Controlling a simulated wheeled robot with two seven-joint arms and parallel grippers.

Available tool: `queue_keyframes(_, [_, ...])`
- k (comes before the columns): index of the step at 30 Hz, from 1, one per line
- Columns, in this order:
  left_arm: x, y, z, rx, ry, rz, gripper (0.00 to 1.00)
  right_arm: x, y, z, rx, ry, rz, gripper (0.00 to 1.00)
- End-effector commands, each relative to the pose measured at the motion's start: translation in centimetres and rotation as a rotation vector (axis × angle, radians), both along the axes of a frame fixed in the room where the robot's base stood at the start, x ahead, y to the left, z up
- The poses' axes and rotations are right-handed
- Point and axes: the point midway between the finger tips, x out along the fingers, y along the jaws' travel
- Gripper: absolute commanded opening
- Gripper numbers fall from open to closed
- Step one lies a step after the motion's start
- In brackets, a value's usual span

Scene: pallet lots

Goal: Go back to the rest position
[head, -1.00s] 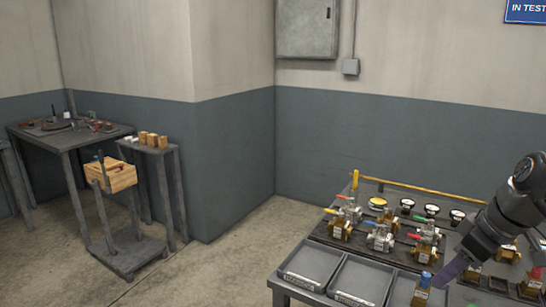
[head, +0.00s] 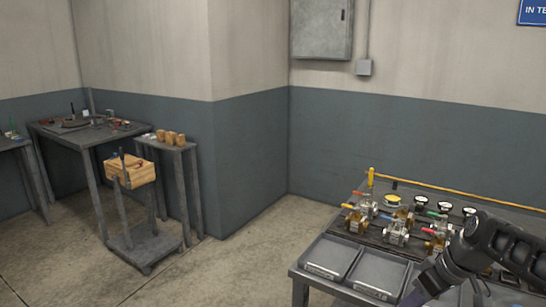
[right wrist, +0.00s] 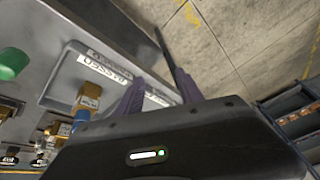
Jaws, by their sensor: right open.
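My right arm comes in at the lower right of the head view, over the front of the test table. Its gripper (head: 418,293) is near the grey trays at the table's front edge, partly cut off by the bottom of the picture. In the right wrist view the two purple fingers (right wrist: 158,92) stand apart with nothing between them. My left gripper is not in view.
The floor between (head: 235,262) is clear.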

Motion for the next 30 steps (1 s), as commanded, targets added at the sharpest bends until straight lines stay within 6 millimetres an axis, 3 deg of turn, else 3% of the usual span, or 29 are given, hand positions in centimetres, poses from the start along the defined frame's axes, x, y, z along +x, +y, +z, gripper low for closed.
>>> queue_keyframes(5, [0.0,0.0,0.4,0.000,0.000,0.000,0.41,1.2,4.5,-8.3,0.057,0.061,-0.057,0.44])
queue_keyframes(6, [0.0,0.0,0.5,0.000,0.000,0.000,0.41,1.2,6.0,-10.8,0.072,0.079,-0.077,0.44])
queue_keyframes(10, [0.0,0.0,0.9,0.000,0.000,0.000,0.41,-0.6,11.8,-19.6,0.125,0.153,-0.157,0.44])
queue_keyframes(14, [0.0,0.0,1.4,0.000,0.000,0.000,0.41,-5.3,17.9,-27.3,0.166,0.229,-0.244,0.44])
queue_keyframes(18, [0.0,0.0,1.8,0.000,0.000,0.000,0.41,-12.6,23.2,-33.1,0.195,0.310,-0.341,0.44])
queue_keyframes(21, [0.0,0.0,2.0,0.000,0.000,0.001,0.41,-17.5,25.7,-35.3,0.205,0.356,-0.399,0.44])
queue_keyframes(24, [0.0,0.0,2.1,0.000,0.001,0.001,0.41,-20.8,27.0,-36.3,0.210,0.382,-0.440,0.44])
queue_keyframes(27, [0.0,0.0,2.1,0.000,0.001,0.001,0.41,-22.5,27.5,-36.7,0.213,0.393,-0.464,0.44])
queue_keyframes(30, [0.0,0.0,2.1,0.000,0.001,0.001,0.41,-22.9,27.6,-36.8,0.214,0.394,-0.473,0.44])
